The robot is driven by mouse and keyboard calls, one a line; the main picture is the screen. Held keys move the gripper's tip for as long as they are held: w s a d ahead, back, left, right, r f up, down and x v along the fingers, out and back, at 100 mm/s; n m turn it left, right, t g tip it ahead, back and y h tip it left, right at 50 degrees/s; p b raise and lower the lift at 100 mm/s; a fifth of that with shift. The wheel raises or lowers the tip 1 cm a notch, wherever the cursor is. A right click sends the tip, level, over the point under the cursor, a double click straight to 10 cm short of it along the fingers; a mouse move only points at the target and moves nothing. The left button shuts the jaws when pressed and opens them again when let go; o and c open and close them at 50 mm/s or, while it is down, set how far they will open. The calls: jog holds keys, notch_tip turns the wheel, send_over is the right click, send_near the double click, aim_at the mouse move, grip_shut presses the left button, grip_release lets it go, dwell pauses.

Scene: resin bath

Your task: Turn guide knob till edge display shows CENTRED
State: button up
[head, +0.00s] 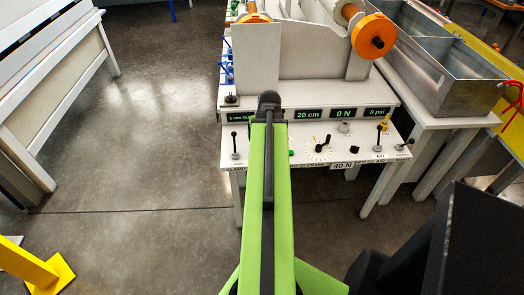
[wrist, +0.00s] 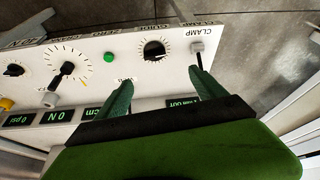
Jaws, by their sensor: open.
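The guide knob (wrist: 154,50) is a black round knob with a white pointer mark on a dial, under the label GUIDE on the white panel in the wrist view. My gripper (wrist: 162,76) is open, its two green fingers apart and empty. The knob lies just beyond the fingertips, roughly between them in the picture; no contact shows. In the head view my green arm hides the knob and gripper. The edge display (head: 241,118) at the panel's left end shows green text that seems to read "1 mm OUT"; my gripper partly covers it in the wrist view (wrist: 183,101).
The clamp lever (wrist: 197,47) stands close beside the right finger. A green button (wrist: 109,57) and a larger dial (wrist: 67,68) are on the other side. Displays reading 20 cm (head: 308,114), 0 N and 0 psi line the panel. A metal bath (head: 445,75) stands right.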

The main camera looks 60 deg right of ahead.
jog(key=b+x, duration=1.1)
jog(key=s+d+b+x, duration=0.1)
jog(key=b+x, duration=0.4)
jog(key=x, duration=0.1)
jog(key=shift+d+f, duration=0.1)
jog(key=shift+f, duration=0.15)
jog(key=shift+r, duration=0.1)
jog(key=c, duration=1.4)
jog(key=shift+o, duration=0.2)
jog(key=shift+m+g+h, duration=0.3)
jog(key=shift+m, duration=0.6)
jog(key=o, duration=1.4)
jog(key=shift+c, duration=0.2)
